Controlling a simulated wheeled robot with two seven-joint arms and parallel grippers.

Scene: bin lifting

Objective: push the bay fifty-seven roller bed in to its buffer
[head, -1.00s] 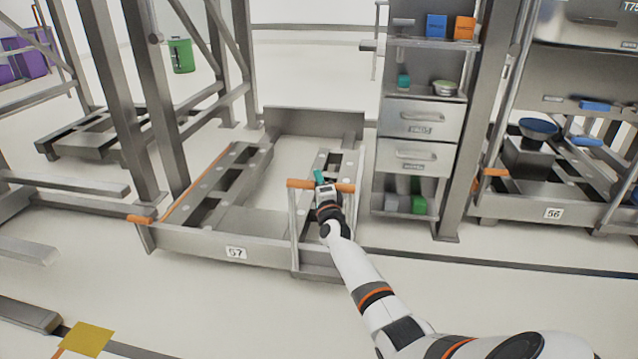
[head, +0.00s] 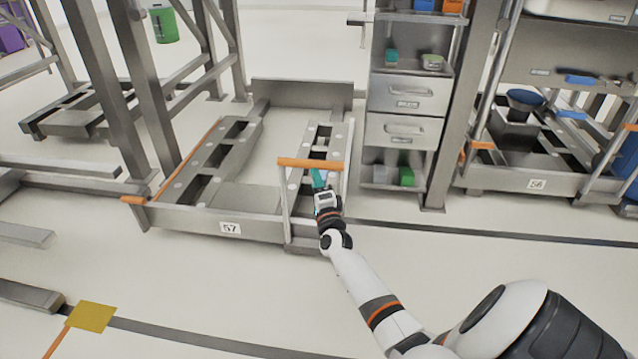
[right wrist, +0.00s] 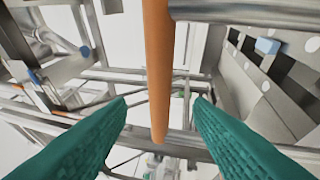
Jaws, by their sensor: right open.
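The bay 57 roller bed (head: 232,195) is a low grey metal frame with two roller rails, its front plate marked 57 (head: 230,228). An upright handle with an orange crossbar (head: 310,163) stands at its front right. My right gripper (head: 318,179) is just below and on the near side of the crossbar. In the right wrist view its two teal fingers (right wrist: 160,125) are spread, with the orange bar (right wrist: 158,65) showing in the gap between them, not clamped. I cannot tell whether they touch it. My left gripper is not in view.
A grey drawer unit (head: 405,97) stands right of the bed. Bay 56 (head: 537,184) with its own bed is further right. Steel rack posts (head: 143,90) rise at the left. A yellow plate (head: 91,316) is at the lower left. The floor before the bed is clear.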

